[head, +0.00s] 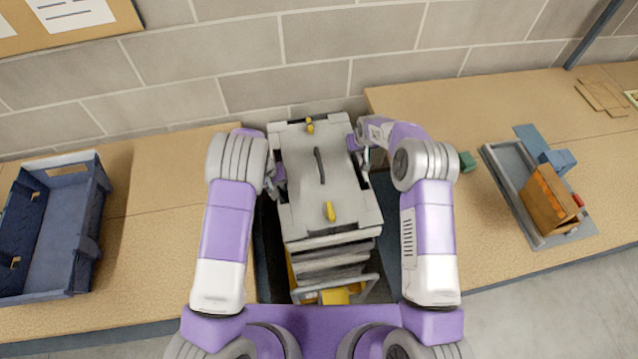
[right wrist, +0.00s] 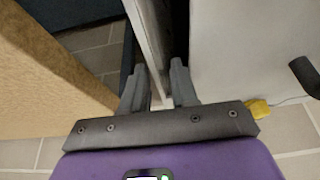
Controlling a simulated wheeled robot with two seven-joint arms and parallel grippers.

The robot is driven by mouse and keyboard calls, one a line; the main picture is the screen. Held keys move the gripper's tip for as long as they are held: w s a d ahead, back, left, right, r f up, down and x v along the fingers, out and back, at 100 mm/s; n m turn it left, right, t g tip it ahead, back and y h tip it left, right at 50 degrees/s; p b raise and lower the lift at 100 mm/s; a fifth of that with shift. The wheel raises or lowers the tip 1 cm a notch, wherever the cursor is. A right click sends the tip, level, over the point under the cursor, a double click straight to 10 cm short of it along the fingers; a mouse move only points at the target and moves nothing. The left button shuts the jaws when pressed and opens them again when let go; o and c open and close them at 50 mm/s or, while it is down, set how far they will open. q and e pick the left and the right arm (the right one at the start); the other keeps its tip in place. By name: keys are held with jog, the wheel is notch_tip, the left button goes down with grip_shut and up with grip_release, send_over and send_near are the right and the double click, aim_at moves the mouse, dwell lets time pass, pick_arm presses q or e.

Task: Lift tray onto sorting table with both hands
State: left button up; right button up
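The grey tray (head: 310,175) lies in the middle of the head view between my arms, with yellow catches at its far and near ends and a dark bar on its face. It sits on a stack of grey layers. My left gripper (head: 278,178) is at its left side, its fingers mostly hidden. My right gripper (right wrist: 160,85) is at the right side; in the right wrist view its fingers lie on either side of a thin pale panel (right wrist: 150,45). Whether they press on it is unclear. The sorting table cannot be singled out among the tan worktops.
Tan worktops run along the block wall on the left (head: 150,230) and right (head: 440,105). A blue crate (head: 88,225) stands on the left one. A grey shallow tray (head: 500,175) with an orange-brown box (head: 548,198) lies on the right one. A metal frame handle (head: 340,285) is nearest me.

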pick_arm(q)
jog(key=shift+c, duration=0.4)
pick_arm(e)
jog(key=shift+c, duration=0.3)
pick_arm(q)
grip_shut()
pick_arm(e)
grip_shut()
pick_arm(q)
jog(key=shift+r, duration=0.15)
pick_arm(e)
jog(key=shift+r, duration=0.15)
